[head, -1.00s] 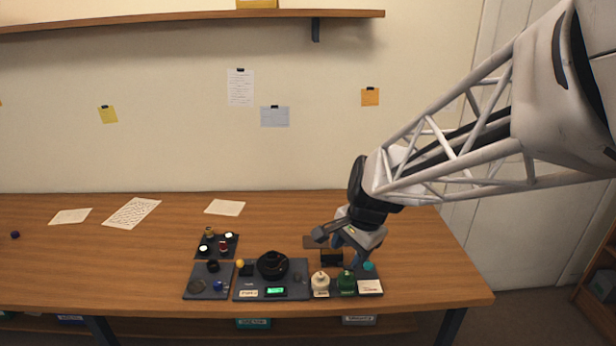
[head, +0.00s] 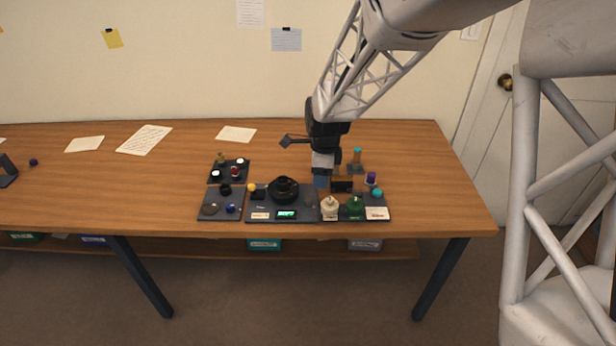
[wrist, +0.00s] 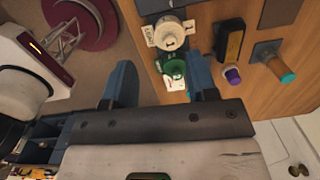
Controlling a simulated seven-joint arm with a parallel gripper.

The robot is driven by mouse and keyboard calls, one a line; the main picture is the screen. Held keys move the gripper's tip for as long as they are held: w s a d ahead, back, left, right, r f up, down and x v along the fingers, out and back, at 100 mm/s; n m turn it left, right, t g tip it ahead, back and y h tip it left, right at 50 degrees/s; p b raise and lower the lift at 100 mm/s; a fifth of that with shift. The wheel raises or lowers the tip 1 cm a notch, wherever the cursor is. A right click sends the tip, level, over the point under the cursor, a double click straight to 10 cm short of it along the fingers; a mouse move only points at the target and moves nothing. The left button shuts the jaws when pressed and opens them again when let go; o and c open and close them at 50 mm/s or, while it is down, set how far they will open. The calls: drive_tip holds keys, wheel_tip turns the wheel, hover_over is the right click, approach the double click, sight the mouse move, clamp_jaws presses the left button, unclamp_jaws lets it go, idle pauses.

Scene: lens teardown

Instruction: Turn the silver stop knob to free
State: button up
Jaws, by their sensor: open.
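A small greyish round part (head: 309,202) sits at the right end of the dark middle plate (head: 263,202), beside a black lens (head: 284,189). It is too small to tell whether it is the silver stop knob, and its setting cannot be read. My gripper (head: 322,181) hangs over the bench just behind and right of the lens. In the wrist view my gripper (wrist: 160,75) shows two blue fingers spread wide with nothing held. A cream round piece (wrist: 170,33) and a green piece (wrist: 180,72) appear beyond and between the fingers. No silver knob is clear in the wrist view.
The cream (head: 329,207) and green (head: 355,208) pieces stand right of the middle plate. A dark block (head: 342,184), a purple-topped piece (head: 371,179) and a teal-topped post (head: 357,158) stand behind them. Trays of small parts (head: 208,213) lie left.

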sight(308, 199)
drive_tip(key=w+a+f+m, duration=0.2)
drive_tip(key=f, duration=0.1)
drive_tip(key=w+a+f+m, duration=0.1)
drive_tip(key=f, duration=0.1)
drive_tip(key=shift+w+a+h, duration=0.25)
drive_tip(key=shift+w+h, duration=0.05)
drive_tip(key=shift+f, duration=0.15)
drive_tip(key=shift+f, duration=3.8)
drive_tip(key=c, duration=0.9)
drive_tip(key=shift+c, duration=0.2)
